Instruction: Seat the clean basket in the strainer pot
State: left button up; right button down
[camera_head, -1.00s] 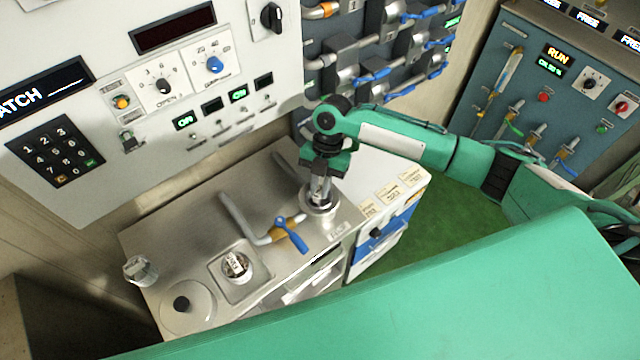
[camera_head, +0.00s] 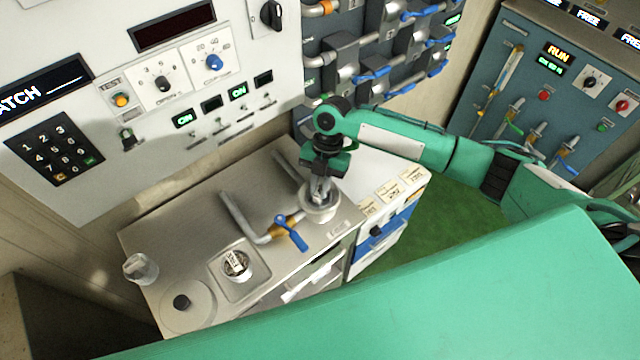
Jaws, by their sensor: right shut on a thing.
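My right gripper (camera_head: 319,188) points down over the strainer pot (camera_head: 320,213), a round metal pot at the right end of the steel counter. It is shut on a metal piece that I take to be the clean basket; the fingers hide most of it. I cannot tell whether the basket is fully inside the pot. Another small round basket (camera_head: 236,264) with a white label sits in the square sink recess at the front left. My left gripper is not in view.
A pipe with a blue valve handle (camera_head: 291,233) runs beside the pot on the steel counter (camera_head: 190,235). A clear jar (camera_head: 140,268) and a round lid with a black knob (camera_head: 181,302) stand at the left. The control panel rises behind.

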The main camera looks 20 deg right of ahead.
jog(key=c, duration=0.8)
grip_release()
jog(key=shift+r, duration=0.1)
jog(key=shift+r+p, duration=3.25)
jog(key=shift+r, duration=0.7)
